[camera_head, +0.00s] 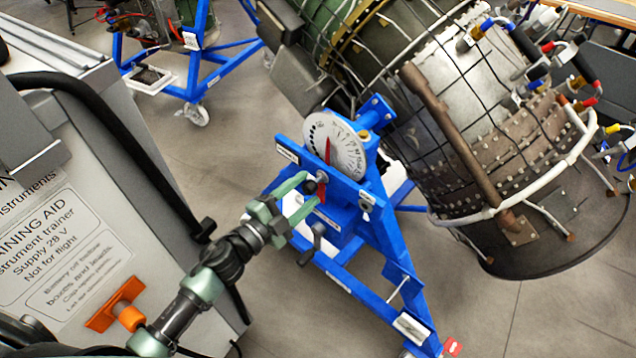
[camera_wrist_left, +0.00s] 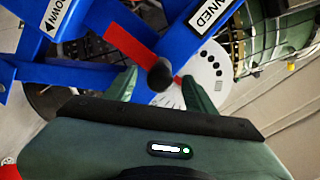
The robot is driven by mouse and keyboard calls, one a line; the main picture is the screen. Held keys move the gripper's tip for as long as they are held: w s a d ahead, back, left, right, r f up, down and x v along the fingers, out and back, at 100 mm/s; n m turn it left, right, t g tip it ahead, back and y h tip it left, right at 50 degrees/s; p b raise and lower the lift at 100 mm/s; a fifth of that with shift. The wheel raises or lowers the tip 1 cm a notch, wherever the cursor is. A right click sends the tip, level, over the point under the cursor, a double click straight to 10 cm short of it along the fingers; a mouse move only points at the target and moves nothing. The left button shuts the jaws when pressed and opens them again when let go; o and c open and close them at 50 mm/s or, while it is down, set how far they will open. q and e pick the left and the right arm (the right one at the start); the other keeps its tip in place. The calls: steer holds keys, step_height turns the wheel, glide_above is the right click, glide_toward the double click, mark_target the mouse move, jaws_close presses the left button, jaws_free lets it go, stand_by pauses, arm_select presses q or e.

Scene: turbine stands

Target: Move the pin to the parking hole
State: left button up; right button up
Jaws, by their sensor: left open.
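The pin shows as a round black knob (camera_head: 310,187) on the front plate of the blue stand (camera_head: 377,230), with a red strip (camera_head: 322,188) beside it. In the left wrist view the knob (camera_wrist_left: 160,77) lies between the fingertips, with the red strip (camera_wrist_left: 130,35) leading away from it. My left gripper (camera_head: 309,193) is open, its two green fingers on either side of the knob; I cannot tell whether they touch it. I cannot make out the parking hole. My right gripper is not in view.
A white dial (camera_head: 345,150) with a red pointer sits behind the front plate. A black crank handle (camera_head: 313,242) hangs just below my left gripper. The large turbine engine (camera_head: 470,120) stands at the right. A grey training cabinet (camera_head: 75,220) fills the left side.

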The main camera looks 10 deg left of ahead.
arm_select(q)
steer(key=shift+w+d, duration=0.3)
steer(key=shift+w, duration=0.2)
stand_by(0.6)
jaws_close()
stand_by(1.2)
